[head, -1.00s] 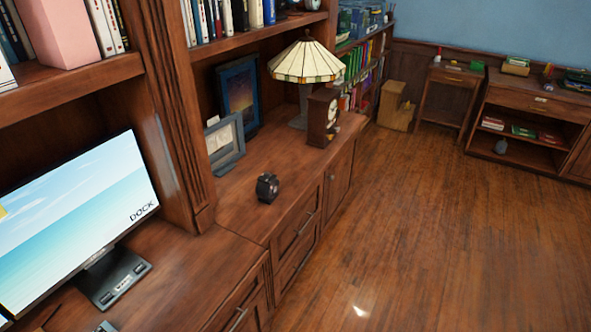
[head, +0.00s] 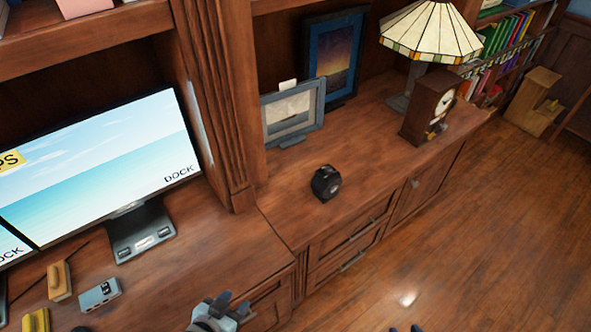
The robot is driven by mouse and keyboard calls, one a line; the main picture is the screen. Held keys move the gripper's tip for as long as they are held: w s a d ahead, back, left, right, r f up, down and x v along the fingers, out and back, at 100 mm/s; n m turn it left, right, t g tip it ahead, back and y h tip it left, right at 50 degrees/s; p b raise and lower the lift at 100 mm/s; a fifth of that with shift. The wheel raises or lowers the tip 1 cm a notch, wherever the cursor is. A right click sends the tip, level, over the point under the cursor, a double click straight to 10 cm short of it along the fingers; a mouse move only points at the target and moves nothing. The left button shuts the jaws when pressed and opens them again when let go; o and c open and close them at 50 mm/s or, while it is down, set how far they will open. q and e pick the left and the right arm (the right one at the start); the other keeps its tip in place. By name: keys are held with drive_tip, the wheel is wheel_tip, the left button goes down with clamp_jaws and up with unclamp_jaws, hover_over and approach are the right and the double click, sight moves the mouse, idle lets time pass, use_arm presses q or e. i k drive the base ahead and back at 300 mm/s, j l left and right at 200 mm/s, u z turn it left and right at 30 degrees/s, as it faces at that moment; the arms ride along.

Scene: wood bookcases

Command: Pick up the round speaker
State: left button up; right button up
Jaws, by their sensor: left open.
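A small black rounded object (head: 326,182), which looks like the round speaker, stands on the wooden cabinet top near its front edge, right of the bookcase post. Nothing touches it. My left gripper (head: 232,303) shows at the bottom edge of the head view, in front of the desk. It is open and empty, nearer to me and left of the speaker, well apart from it. My right gripper does not show.
Picture frames (head: 292,112) stand behind the speaker. A stained-glass lamp (head: 430,32) and a wooden clock (head: 428,108) stand to its right. A monitor (head: 110,165) and small boxes (head: 100,296) are on the left. The floor (head: 470,240) is clear.

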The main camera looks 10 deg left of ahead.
sight(321, 183)
drive_tip(key=i+l+u, duration=0.15)
drive_tip(key=u, duration=0.25)
drive_tip(key=i+l+u, duration=0.15)
drive_tip(key=u, duration=0.3)
drive_tip(key=l+u, duration=0.4)
